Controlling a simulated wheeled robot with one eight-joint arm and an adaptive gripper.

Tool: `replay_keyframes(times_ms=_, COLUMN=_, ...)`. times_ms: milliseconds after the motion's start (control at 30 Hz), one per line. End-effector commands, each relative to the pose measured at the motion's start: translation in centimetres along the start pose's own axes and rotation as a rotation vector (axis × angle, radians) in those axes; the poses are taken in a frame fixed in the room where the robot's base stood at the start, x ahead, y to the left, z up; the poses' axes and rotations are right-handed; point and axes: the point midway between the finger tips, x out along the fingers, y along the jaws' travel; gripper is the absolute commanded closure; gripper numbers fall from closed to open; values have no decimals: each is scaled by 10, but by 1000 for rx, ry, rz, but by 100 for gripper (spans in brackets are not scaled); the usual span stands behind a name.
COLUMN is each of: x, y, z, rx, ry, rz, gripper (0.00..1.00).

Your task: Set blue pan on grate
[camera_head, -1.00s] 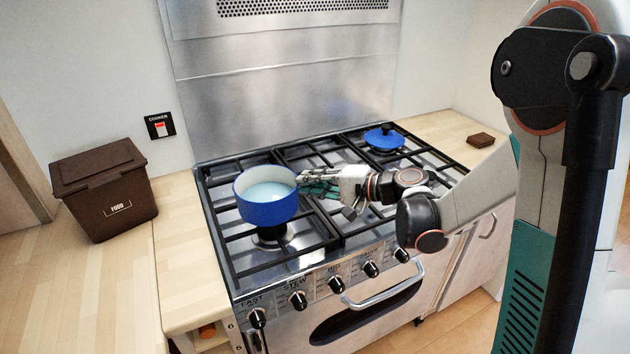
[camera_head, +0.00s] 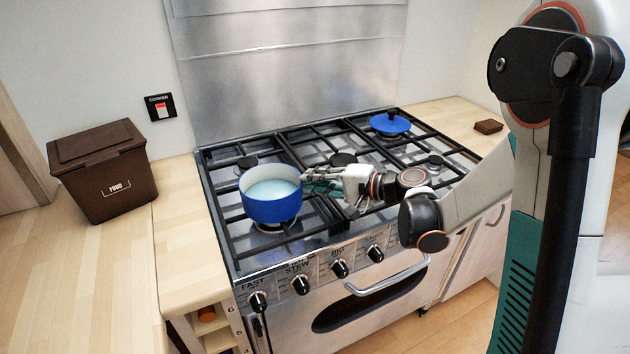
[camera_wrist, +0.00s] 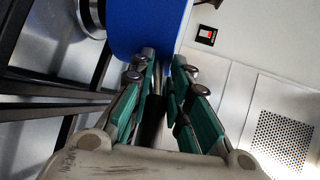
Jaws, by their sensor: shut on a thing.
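The blue pan (camera_head: 271,205) has a white inside with pale liquid in it. It is over the front-left burner of the black grate (camera_head: 352,205); I cannot tell whether its base touches the bars. In the wrist view the green-padded fingers (camera_wrist: 163,75) close at the blue pan wall (camera_wrist: 148,22). The pan looks upright.
A blue lid (camera_head: 390,124) lies on the back-right grate. A brown food bin (camera_head: 103,170) stands on the left worktop. Control knobs (camera_head: 300,285) line the cooker's front. A small brown block (camera_head: 488,126) is on the right worktop.

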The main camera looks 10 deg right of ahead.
Motion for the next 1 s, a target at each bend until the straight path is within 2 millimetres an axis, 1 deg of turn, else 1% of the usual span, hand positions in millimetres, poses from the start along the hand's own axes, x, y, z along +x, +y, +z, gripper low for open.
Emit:
replay_keyframes(times_ms=200, x=0, y=-1, z=0, rx=2, ry=0, rz=-3, gripper=100)
replay_keyframes(times_ms=1000, x=1, y=4, z=0, rx=2, ry=0, rz=-2, gripper=100)
